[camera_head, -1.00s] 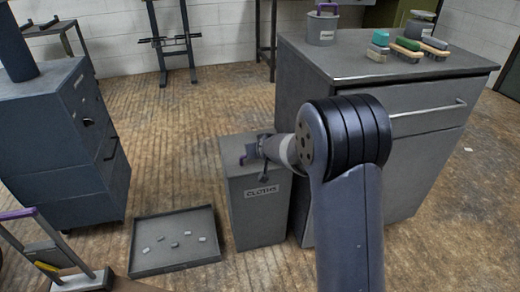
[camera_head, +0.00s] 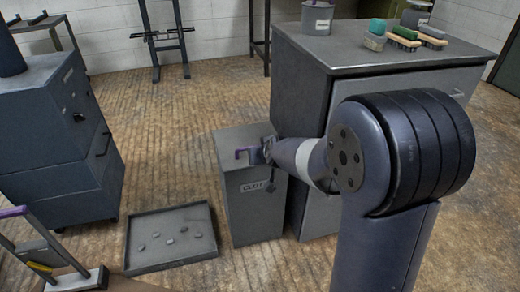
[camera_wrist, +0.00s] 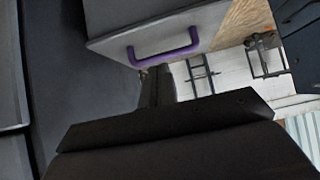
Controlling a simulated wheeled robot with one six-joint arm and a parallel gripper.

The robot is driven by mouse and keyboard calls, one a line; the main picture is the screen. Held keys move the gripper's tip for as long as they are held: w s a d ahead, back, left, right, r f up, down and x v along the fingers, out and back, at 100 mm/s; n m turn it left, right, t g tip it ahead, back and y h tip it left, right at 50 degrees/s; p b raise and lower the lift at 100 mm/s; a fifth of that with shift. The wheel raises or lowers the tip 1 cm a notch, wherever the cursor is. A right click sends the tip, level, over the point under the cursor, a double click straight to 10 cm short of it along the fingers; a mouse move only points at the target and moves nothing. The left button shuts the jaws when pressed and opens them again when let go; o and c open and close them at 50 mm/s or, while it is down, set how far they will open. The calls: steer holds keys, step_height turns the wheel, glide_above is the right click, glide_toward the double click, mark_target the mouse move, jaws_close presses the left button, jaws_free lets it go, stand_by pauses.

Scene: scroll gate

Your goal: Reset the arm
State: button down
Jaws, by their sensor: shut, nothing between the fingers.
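My arm reaches from the lower right in the head view, and my gripper (camera_head: 262,154) is at the top of the grey cloths bin (camera_head: 250,208), close to the bin's purple handle (camera_head: 241,153). In the wrist view the dark gripper (camera_wrist: 158,85) is shut with nothing in it. A purple handle (camera_wrist: 165,49) on a grey surface shows just beyond it, and I see a gap between them. My wrist hides part of the bin's label.
A grey cabinet (camera_head: 310,110) with brushes (camera_head: 403,38) and a pot (camera_head: 317,17) on top stands right behind the bin. A shallow tray (camera_head: 130,268) with several small pieces lies left of the bin. A dark drawer unit (camera_head: 60,140) stands at left.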

steer(key=shift+s, duration=0.4)
steer(key=w+p, duration=0.1)
steer(key=w, duration=0.2)
steer(key=w+a+p, duration=0.1)
steer(key=w, duration=0.2)
steer(key=w+p, duration=0.1)
steer(key=w, duration=0.2)
steer(key=shift+w+a+f, duration=0.25)
steer(key=shift+a, duration=0.15)
steer(key=shift+s+f, duration=0.15)
steer(key=shift+f, duration=0.25)
steer(key=shift+d, duration=0.1)
